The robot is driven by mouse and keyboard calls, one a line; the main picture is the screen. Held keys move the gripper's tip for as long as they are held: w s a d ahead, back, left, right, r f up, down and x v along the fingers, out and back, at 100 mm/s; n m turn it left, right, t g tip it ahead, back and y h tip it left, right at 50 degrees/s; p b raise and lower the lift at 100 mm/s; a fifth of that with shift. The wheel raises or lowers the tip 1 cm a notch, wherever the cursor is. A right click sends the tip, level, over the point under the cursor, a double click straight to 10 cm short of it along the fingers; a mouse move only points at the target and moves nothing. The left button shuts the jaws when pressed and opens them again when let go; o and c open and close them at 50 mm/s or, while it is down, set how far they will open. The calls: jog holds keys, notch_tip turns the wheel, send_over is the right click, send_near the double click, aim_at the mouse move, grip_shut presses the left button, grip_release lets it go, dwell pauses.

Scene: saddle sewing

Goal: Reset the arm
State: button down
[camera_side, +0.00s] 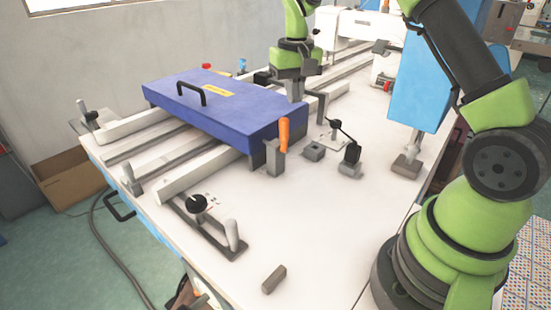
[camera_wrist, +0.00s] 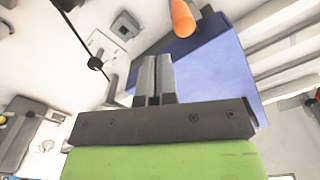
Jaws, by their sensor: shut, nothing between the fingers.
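My gripper (camera_side: 297,90) is above the worktable at the right end of the blue box-like fixture (camera_side: 215,103), pointing down, in the side view. In the wrist view my gripper's two grey fingers (camera_wrist: 155,75) are together with nothing held between them. The blue fixture (camera_wrist: 210,65) shows behind and to the right of the fingers there. In the side view the fingertips overlap the fixture's far right edge, and I cannot tell whether they touch it.
An orange-handled clamp (camera_side: 284,135) stands at the fixture's front corner. A black-knobbed lever (camera_side: 350,155), a toggle clamp (camera_side: 205,215) and a small grey block (camera_side: 274,279) are on the white table (camera_side: 330,220). A blue upright panel (camera_side: 415,80) stands at right. The table's front middle is mostly clear.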

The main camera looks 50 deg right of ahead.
jog(key=s+a+r+n+t, duration=0.1)
jog(key=s+a+r+t, duration=0.3)
jog(key=s+a+r, duration=0.65)
jog(key=s+a+r+n+t+y, duration=0.1)
jog(key=s+a+r+t+y, duration=0.1)
jog(key=s, duration=0.9)
jog(key=shift+s+a+t, duration=0.35)
jog(key=shift+a+t, duration=0.25)
jog(key=shift+a, duration=0.05)
jog(key=shift+w, duration=0.1)
